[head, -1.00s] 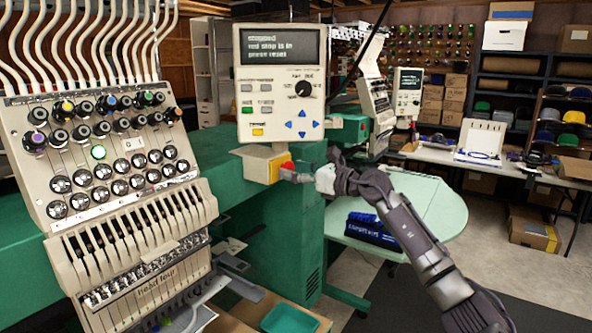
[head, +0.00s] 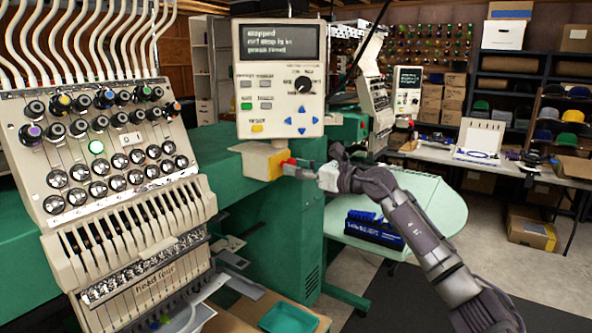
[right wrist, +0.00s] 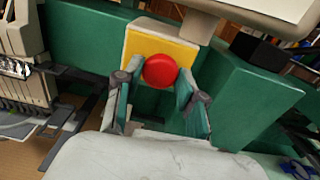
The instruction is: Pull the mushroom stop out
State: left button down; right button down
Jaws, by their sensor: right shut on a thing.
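The red mushroom stop (head: 286,163) sits on the right face of a yellow-fronted box (head: 262,163) below the control panel. In the right wrist view the round red head (right wrist: 160,71) shows in front of the yellow plate (right wrist: 160,45). My right gripper (head: 290,167) is at the stop, and it also shows in the right wrist view (right wrist: 158,85) with one finger on each side of the red head. It is shut on the stop. How far the stop stands out from the plate cannot be told. My left gripper is not in view.
The control panel (head: 280,80) hangs above the box, its screen reading that the red stop is in. The green machine body (head: 270,230) is behind and below. The multi-needle head (head: 120,190) stands left. A pale green table (head: 430,205) is behind my right arm.

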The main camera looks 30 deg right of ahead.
jog(key=c, duration=0.7)
grip_release()
jog(key=shift+s+d, duration=0.1)
jog(key=shift+s, duration=0.05)
jog(key=v, duration=1.2)
